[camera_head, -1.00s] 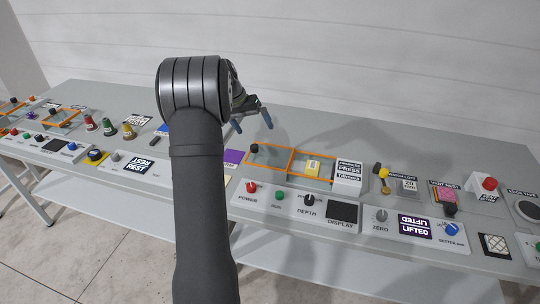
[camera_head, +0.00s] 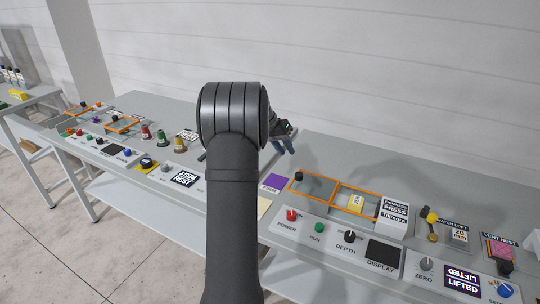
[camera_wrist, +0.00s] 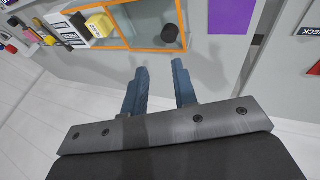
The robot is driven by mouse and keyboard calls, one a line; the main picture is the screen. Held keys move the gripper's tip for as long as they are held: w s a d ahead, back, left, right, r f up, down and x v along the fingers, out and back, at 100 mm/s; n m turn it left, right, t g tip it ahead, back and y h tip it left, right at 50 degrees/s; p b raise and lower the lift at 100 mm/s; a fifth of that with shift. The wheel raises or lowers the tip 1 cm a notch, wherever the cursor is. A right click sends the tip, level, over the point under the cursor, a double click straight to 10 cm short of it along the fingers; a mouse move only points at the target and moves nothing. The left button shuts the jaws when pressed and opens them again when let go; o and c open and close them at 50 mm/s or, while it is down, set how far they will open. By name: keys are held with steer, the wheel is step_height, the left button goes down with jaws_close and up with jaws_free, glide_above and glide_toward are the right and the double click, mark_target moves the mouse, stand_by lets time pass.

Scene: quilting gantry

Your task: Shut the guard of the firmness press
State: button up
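The firmness press (camera_head: 396,214) is a white block with a "PRESS" label, right of centre in the head view. To its left lies a low clear panel framed in orange, the guard (camera_head: 317,188), with a black knob (camera_head: 298,175) at its far left end. A second orange-edged bay beside the block holds a yellow pad (camera_head: 356,202). In the wrist view the knob (camera_wrist: 169,33) stands just beyond my fingertips. My gripper (camera_wrist: 160,66) is open and empty, apart from the knob.
A purple card (camera_head: 275,183) lies left of the guard. Colored cones (camera_head: 162,137) stand farther left.

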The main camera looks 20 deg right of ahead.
mark_target(332, 195)
steer(key=shift+n+t+h, duration=0.4)
steer(key=shift+t+h, duration=0.3)
steer(key=shift+h, duration=0.1)
steer(key=w+a+f, duration=0.1)
steer(key=a, duration=0.1)
steer(key=w+a+f, duration=0.1)
steer(key=a+f, duration=0.1)
steer(key=w+a+f, duration=0.1)
steer(key=a, duration=0.1)
steer(key=shift+a+f, duration=0.15)
steer(key=shift+a, duration=0.2)
jaws_close()
steer(key=s+d+f, duration=0.1)
steer(key=d+f, duration=0.7)
steer(key=d, duration=0.1)
steer(key=shift+s, duration=0.15)
steer(key=shift+f, duration=0.1)
steer(key=s+d, duration=1.2)
steer(key=shift+s+d, duration=0.1)
steer(key=shift+s, duration=0.05)
